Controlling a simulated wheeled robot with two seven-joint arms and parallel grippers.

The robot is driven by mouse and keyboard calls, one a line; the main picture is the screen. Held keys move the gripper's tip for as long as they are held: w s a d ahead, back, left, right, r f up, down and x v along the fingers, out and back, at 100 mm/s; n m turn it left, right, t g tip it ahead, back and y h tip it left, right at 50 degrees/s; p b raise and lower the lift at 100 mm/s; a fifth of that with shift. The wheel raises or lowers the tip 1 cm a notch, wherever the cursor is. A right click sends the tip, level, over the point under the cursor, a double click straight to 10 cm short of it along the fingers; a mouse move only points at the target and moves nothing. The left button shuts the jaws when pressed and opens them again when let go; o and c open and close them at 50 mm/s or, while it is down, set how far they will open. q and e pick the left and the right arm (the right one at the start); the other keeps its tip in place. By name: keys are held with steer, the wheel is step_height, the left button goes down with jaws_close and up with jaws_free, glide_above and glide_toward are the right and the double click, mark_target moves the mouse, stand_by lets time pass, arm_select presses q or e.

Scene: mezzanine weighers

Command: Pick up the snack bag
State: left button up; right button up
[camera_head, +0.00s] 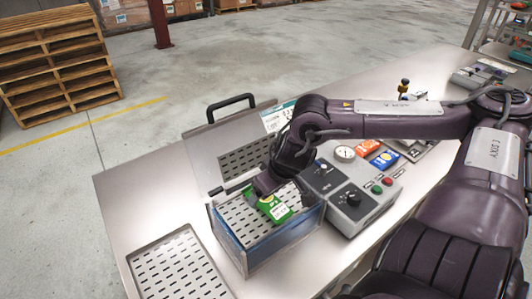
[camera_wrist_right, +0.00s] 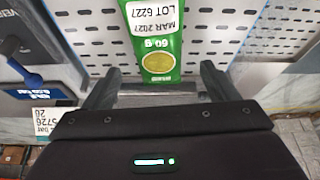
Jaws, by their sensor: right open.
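The snack bag (camera_head: 274,208) is green with a yellow spot and a white label. It lies on the perforated floor of a blue-sided open box (camera_head: 285,240). In the right wrist view the bag (camera_wrist_right: 158,68) shows its date label and "60 g" print, and its near end lies between the two fingers. My right gripper (camera_wrist_right: 158,88) is open, with one finger on either side of the bag and no visible grip on it. In the head view my right gripper (camera_head: 263,186) is low inside the box and partly covers the bag. My left gripper is not in view.
The box's clear lid (camera_head: 205,150) with a black handle stands raised at the back. A grey control unit (camera_head: 350,212) with knobs sits right of the box. A perforated panel (camera_head: 178,268) lies left.

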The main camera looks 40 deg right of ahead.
mark_target(267, 202)
steer(key=x, duration=0.3)
steer(key=shift+s+d, duration=0.15)
steer(key=shift+s, duration=0.15)
steer(key=shift+w+f, duration=0.25)
steer(key=shift+f, duration=0.2)
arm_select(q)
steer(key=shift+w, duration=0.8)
arm_select(e)
steer(key=c, duration=1.1)
